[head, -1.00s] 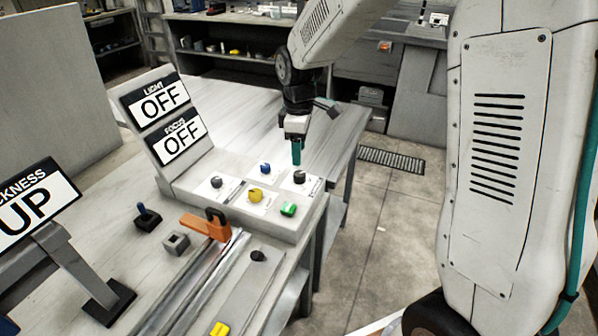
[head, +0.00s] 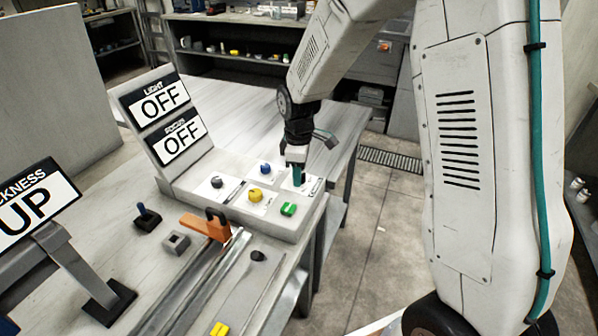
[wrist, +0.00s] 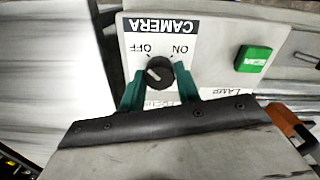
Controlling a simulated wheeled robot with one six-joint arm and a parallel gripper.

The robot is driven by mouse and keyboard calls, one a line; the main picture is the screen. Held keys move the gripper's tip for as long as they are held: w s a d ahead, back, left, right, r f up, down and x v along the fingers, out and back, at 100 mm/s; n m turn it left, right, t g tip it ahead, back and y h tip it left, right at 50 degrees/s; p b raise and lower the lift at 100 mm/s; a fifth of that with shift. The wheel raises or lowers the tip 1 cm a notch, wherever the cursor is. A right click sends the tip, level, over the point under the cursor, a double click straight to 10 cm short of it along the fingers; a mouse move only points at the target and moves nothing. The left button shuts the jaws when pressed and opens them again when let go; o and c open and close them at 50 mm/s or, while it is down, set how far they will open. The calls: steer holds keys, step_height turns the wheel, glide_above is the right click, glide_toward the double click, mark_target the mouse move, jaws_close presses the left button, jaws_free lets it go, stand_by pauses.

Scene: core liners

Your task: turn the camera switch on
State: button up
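The camera switch (wrist: 160,72) is a round black knob on a white plate marked CAMERA, ON and OFF, upside down in the wrist view. A pale mark shows on the knob's left side; its exact setting is hard to tell. My gripper (wrist: 160,80) has its two green fingers apart, one on each side of the knob, with small gaps seeming to remain. In the head view my gripper (head: 298,181) points down onto the right back corner of the control box and hides the knob.
The control box (head: 235,215) also bears a grey knob (head: 216,182), a blue knob (head: 266,169), a yellow knob (head: 255,195) and a green button (head: 288,209). Light (head: 158,98) and focus (head: 181,136) signs read OFF. An orange-handled clamp (head: 205,227) stands in front.

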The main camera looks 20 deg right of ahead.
steer(key=c, duration=0.4)
steer(key=shift+c, duration=0.2)
steer(key=shift+m, duration=0.4)
steer(key=m, duration=0.3)
steer(key=shift+m, duration=0.3)
steer(key=m, duration=0.3)
steer(key=shift+m, duration=0.3)
steer(key=m, duration=0.5)
steer(key=shift+d, duration=0.1)
steer(key=shift+m, duration=2.4)
